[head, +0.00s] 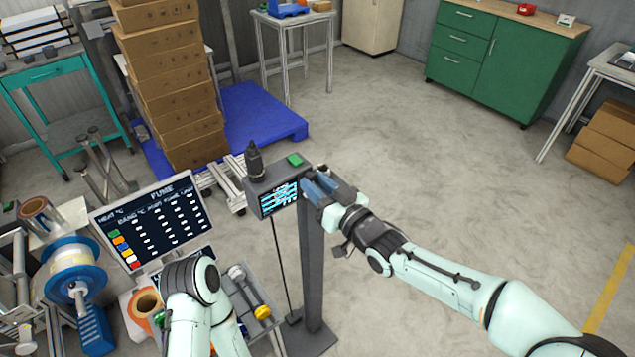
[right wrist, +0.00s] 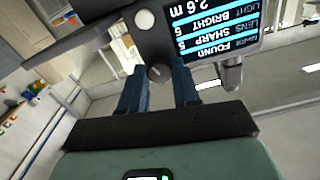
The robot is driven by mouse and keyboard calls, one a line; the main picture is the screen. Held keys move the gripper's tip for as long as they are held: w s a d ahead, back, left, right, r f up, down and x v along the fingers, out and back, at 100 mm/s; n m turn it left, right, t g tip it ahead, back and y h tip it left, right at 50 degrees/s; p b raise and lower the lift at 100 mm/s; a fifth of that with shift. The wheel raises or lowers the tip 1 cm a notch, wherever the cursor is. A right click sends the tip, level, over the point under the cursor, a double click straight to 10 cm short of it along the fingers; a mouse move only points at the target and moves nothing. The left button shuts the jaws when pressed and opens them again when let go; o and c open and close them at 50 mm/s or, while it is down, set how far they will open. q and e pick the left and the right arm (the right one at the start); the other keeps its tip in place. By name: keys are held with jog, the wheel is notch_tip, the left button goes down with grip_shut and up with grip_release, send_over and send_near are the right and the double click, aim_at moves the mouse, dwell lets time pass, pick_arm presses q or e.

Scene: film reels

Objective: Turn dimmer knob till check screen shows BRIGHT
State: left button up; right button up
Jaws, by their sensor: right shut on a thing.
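The check screen (head: 279,199) is on the front of a dark grey box (head: 258,180) on a post. In the right wrist view the screen (right wrist: 208,30) appears upside down, with lines reading FOUND, LENS SHARP and LIGHT BRIGHT, and 2.6 m. My right gripper (head: 314,188) is at the right side of the box. In the right wrist view its blue fingers are shut on a small round grey dimmer knob (right wrist: 158,73) with a pale mark. The head view hides the knob behind the fingers. My left arm shows at the lower left; its gripper is out of sight.
A large monitor (head: 153,222) headed FUME stands left of the post. A blue-and-white reel (head: 74,268) is at the far left.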

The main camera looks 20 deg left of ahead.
jog(key=shift+m+p, duration=0.3)
jog(key=shift+m, duration=1.2)
jog(key=o, duration=1.1)
jog(key=shift+c, duration=0.2)
jog(key=shift+s+d, duration=0.25)
jog(key=shift+d, duration=0.2)
jog(key=v, duration=1.2)
jog(key=shift+s+b, duration=0.2)
jog(key=shift+b, duration=0.1)
